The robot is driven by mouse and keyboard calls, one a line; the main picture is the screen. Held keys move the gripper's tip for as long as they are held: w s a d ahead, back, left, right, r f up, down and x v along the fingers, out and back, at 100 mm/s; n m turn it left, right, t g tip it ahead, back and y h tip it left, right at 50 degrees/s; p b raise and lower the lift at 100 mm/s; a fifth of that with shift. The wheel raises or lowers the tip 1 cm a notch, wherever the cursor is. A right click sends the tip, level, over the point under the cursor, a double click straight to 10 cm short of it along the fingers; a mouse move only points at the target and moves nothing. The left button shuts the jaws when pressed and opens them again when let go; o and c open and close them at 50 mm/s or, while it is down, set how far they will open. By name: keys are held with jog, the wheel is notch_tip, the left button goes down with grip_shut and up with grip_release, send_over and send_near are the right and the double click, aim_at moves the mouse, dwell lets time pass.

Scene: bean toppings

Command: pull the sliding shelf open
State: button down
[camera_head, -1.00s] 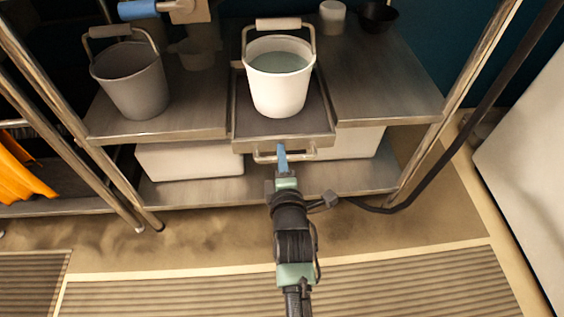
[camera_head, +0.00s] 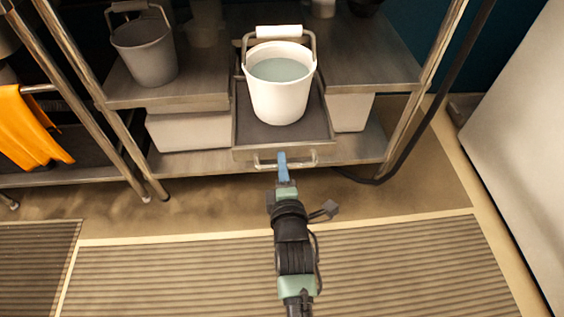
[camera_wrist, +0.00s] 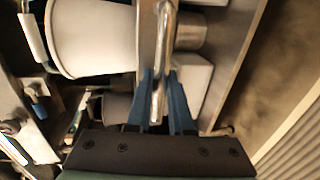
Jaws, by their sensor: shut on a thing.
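The sliding shelf (camera_head: 243,134) is a dark tray with a metal rim. It sticks out in front of the steel shelf unit, and a white bucket (camera_head: 279,99) of pale liquid stands on it. A metal bar handle (camera_head: 304,160) is fixed to its front. My gripper (camera_head: 282,157) reaches the handle from the front. In the wrist view its blue fingers (camera_wrist: 162,88) are on either side of the handle bar (camera_wrist: 160,60), shut on it. The bucket also shows at the upper left there (camera_wrist: 92,38).
A grey bucket (camera_head: 147,52) stands on the left of the steel shelf (camera_head: 375,62). White bins (camera_head: 190,131) sit on the lower shelf. An orange cloth (camera_head: 30,135) hangs at left. A dark hose runs down at right. The floor in front, with ribbed mats (camera_head: 180,275), is clear.

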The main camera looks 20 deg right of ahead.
jog(key=c, duration=1.1)
grip_release()
jog(key=p+v, duration=0.5)
jog(key=v, duration=0.8)
